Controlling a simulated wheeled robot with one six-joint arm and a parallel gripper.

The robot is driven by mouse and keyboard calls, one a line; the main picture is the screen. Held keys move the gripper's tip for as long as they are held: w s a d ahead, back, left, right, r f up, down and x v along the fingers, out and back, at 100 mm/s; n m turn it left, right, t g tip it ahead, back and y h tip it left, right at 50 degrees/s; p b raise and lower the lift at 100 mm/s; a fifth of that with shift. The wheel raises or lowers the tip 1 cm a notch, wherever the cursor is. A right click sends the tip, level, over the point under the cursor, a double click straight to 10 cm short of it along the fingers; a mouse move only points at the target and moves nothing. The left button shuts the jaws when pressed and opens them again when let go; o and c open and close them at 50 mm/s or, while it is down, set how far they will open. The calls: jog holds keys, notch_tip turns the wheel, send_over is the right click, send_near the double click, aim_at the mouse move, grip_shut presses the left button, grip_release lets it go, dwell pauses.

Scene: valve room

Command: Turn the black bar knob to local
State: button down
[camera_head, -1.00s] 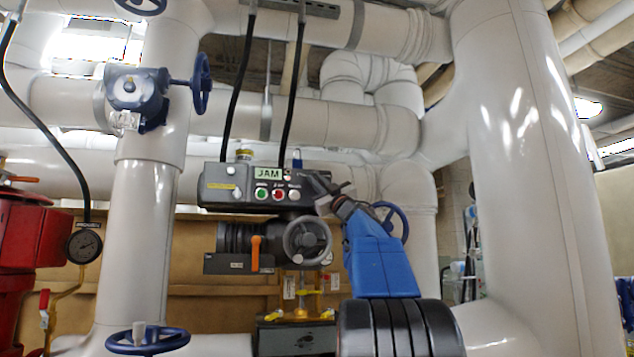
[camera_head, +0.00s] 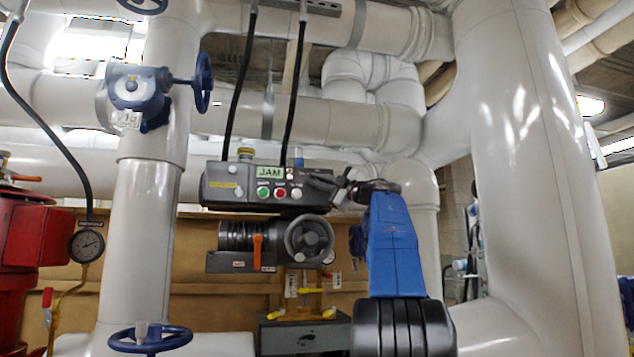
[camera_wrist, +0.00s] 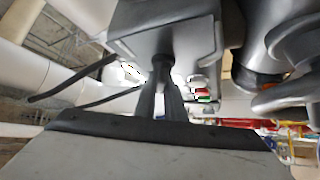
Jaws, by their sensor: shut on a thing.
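The dark grey actuator box (camera_head: 226,187) hangs among the pipes in the head view. Its front has a green "JAM" display and green, red and white buttons. My gripper (camera_head: 336,187) is at the right end of the box, reaching in from the right. In the wrist view my gripper's two dark fingers (camera_wrist: 164,88) are close together, with their tips at the grey housing (camera_wrist: 165,45). The fingers are shut on the black bar knob, which they and the wrist hide almost wholly, so its pointing direction cannot be read.
A grey handwheel (camera_head: 309,238) and an orange lever (camera_head: 257,252) sit just below the box. Black cables (camera_head: 292,95) rise from its top. A thick white pipe (camera_head: 525,150) stands to the right of my arm.

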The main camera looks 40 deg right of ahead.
dwell(0.3)
jog(key=c, duration=1.8)
grip_release()
jog(key=shift+c, duration=0.2)
jog(key=shift+s, duration=0.1)
jog(key=v, duration=1.7)
jog(key=shift+s+d, duration=0.1)
